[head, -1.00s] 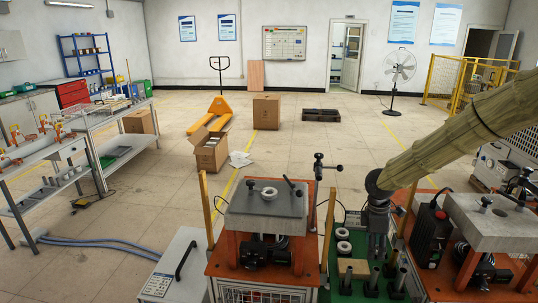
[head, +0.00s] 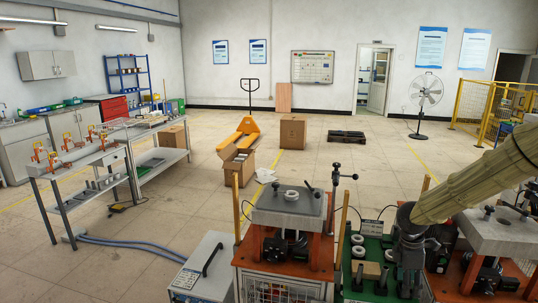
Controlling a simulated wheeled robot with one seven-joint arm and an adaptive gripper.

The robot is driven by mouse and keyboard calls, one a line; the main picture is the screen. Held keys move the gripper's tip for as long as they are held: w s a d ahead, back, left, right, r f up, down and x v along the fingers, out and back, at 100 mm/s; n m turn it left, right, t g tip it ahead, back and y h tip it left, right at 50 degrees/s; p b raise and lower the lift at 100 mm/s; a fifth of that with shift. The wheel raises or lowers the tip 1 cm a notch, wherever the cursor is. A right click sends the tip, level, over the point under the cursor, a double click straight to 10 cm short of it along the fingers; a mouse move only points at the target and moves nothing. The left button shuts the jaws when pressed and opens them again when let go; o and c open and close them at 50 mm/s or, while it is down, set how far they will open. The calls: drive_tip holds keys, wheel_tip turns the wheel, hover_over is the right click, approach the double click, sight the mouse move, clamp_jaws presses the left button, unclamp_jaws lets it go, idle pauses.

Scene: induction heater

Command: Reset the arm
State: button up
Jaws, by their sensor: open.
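My arm, in a tan sleeve, comes in from the right edge of the head view. My gripper (head: 408,278) points down at its end, over the green tray (head: 372,247) between two machines. Its fingers are dark and small here, and I see nothing held between them. Metal rings (head: 357,245), a tan block (head: 367,268) and dark posts stand on the tray to the left of the gripper. The gripper hides part of the tray's right side.
An induction heater with a grey top (head: 289,205) stands left of the tray, with a lever post (head: 335,195) beside it. Another machine with a grey top (head: 498,230) stands close on the right. A workbench (head: 90,165) is at the left. The floor beyond is mostly open.

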drive_tip(key=s+a+f+m+t+h+b, duration=0.1)
drive_tip(key=s+a+f+m, duration=0.1)
drive_tip(key=s+f+m, duration=0.65)
drive_tip(key=s+a+f+m+t+h+b, duration=0.1)
drive_tip(key=s+a+f+m, duration=0.15)
drive_tip(key=f+m, duration=1)
drive_tip(key=s+a+f+m+t+h+b, duration=0.15)
drive_tip(key=s+f+m, duration=0.4)
drive_tip(key=m, duration=0.95)
drive_tip(key=s+a+f+n+g+y, duration=0.1)
drive_tip(key=s+a+f+n, duration=0.1)
drive_tip(key=s+a+n, duration=0.2)
drive_tip(key=s+a+f+n+g+y, duration=0.1)
drive_tip(key=s+a+n, duration=0.3)
drive_tip(key=s+n, duration=0.5)
drive_tip(key=s+a+f+n+g+y, duration=0.1)
drive_tip(key=s+a+f+n+y, duration=0.2)
drive_tip(key=s+n, duration=0.4)
drive_tip(key=shift+s+a+f, duration=0.4)
drive_tip(key=shift+s+a, duration=0.4)
drive_tip(key=shift+s, duration=0.2)
